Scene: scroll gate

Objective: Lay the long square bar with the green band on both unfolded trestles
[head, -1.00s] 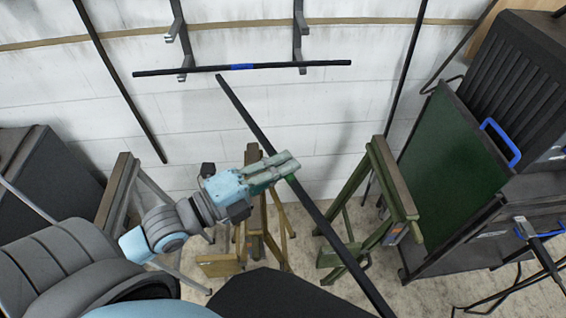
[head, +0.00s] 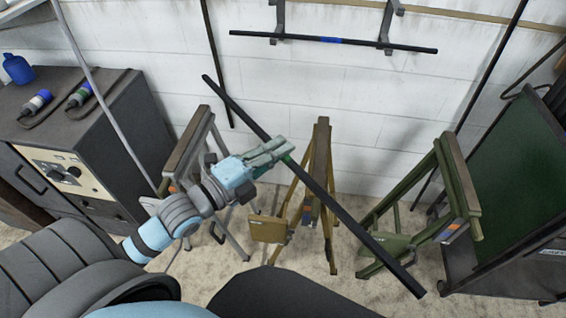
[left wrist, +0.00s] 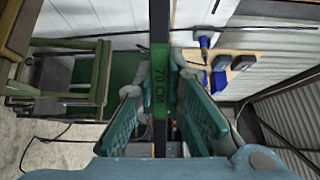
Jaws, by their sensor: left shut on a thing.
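My left gripper (head: 272,156) is shut on the long dark square bar (head: 345,218) at its green band (head: 289,160). The bar slants in the head view from upper left to lower right, and seems held clear of the trestles. The left wrist view shows the band (left wrist: 160,85), marked 70 CM, between the fingers. A grey-legged trestle (head: 188,150) stands left, a yellow one (head: 321,165) in the middle, partly behind the bar, and a green one (head: 458,185) right. The grey and green ones look unfolded; I cannot tell for the yellow one. My right gripper is out of view.
A dark bar with a blue band (head: 333,40) lies on wall brackets. A dark green panel (head: 505,175) stands right. Thin rods lean against the wall.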

